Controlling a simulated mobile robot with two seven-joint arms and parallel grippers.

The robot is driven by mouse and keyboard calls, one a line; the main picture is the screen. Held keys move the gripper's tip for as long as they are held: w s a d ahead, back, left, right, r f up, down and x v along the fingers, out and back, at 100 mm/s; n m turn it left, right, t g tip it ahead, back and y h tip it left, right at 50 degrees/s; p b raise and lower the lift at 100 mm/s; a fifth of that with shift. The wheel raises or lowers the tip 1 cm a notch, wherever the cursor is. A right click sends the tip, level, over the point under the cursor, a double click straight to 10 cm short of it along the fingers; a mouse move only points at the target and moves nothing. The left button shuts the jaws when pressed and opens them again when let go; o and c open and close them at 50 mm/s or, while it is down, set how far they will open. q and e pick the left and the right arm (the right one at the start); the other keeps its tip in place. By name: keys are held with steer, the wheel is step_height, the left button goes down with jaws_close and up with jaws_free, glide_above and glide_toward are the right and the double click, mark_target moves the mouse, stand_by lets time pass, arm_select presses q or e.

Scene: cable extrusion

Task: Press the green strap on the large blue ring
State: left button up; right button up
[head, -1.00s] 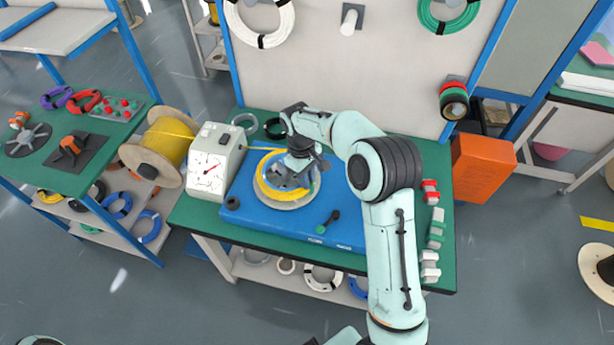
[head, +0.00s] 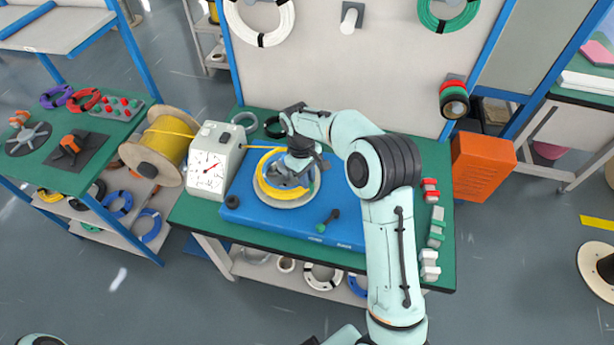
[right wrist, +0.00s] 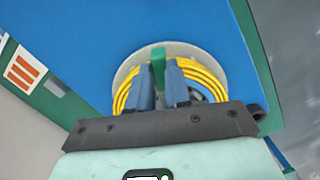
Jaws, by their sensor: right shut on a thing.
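My right gripper (head: 290,177) is over the round winder on the blue machine base (head: 262,225). In the right wrist view its two blue-grey fingers (right wrist: 159,88) are shut on an upright green strap (right wrist: 158,66). The strap stands at the edge of a yellow cable coil (right wrist: 205,77) on a pale disc (right wrist: 140,60); I cannot tell whether it closes around the coil. The coil also shows in the head view (head: 263,168). It is yellow; no blue ring shows there. The fingers hide part of the coil, and the strap is hidden in the head view. My left gripper is not in view.
A white dial box (head: 213,165) and a yellow cable spool (head: 163,143) stand left of the machine. Blue rings (head: 118,205) lie on the left table's lower shelf. An orange bin (head: 483,165) stands right.

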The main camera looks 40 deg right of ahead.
steer(key=shift+f, duration=0.1)
steer(key=o, duration=0.9)
steer(key=shift+r+p, duration=0.75)
steer(key=shift+r, duration=0.95)
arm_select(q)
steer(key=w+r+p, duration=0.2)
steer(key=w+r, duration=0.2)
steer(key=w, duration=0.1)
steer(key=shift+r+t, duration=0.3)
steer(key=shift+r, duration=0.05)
arm_select(e)
step_height(320, 180, up, 5)
steer(key=shift+w+f, duration=0.1)
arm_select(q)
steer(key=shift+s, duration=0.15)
